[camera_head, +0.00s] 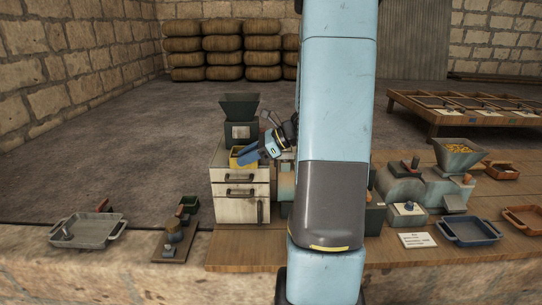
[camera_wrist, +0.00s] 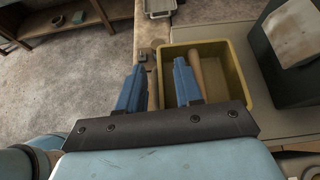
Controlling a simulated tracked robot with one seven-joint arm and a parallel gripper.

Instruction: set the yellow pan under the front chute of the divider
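The yellow pan (camera_head: 236,158) sits on top of a white drawer cabinet, in front of a dark green hopper machine (camera_head: 240,125). In the wrist view the pan (camera_wrist: 235,62) is open-topped, with a tan rod-like piece inside. My gripper (camera_head: 246,155) is at the pan's right side in the head view. In the wrist view my gripper (camera_wrist: 158,85) is open, its fingers apart on either side of the pan's near left wall, one over the inside. Contact with the wall cannot be told.
A grey machine with a grain-filled hopper (camera_head: 459,158) stands at right. A blue tray (camera_head: 468,231) and a white card (camera_head: 417,240) lie before it. A grey tray (camera_head: 88,231) is far left. The white cabinet (camera_head: 240,198) is beside my arm, which hides the bench middle.

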